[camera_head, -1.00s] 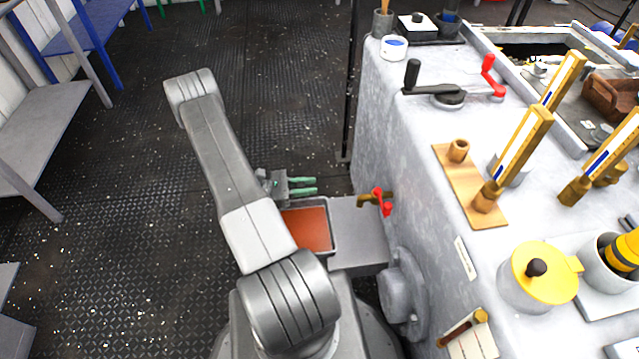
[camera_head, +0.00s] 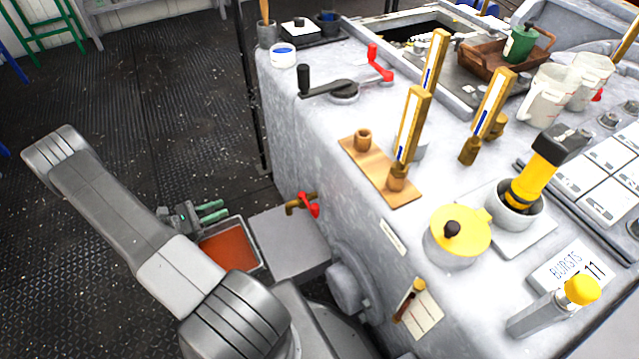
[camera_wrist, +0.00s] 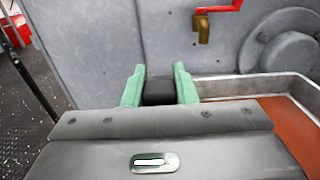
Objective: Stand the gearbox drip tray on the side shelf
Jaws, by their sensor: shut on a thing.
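The gearbox drip tray (camera_head: 228,246) is a shallow metal tray with a rust-red inside. It lies at the machine's left flank, close beside a plain grey shelf (camera_head: 288,243); I cannot tell whether it touches or overlaps the shelf. My gripper (camera_head: 210,211) is at the tray's far edge. In the wrist view its green fingers (camera_wrist: 159,80) close on a dark block (camera_wrist: 158,93), seemingly the tray's grip. The tray's rim and red floor (camera_wrist: 290,125) show at right there. My gripper body hides the tray's near part.
A brass tap with a red handle (camera_head: 309,206) juts from the machine just above the shelf. A round grey housing (camera_head: 347,288) sits below it. The machine top (camera_head: 330,130) holds gauges, a crank and a yellow-lidded pot (camera_head: 458,236). Open deck floor (camera_head: 150,100) lies to the left.

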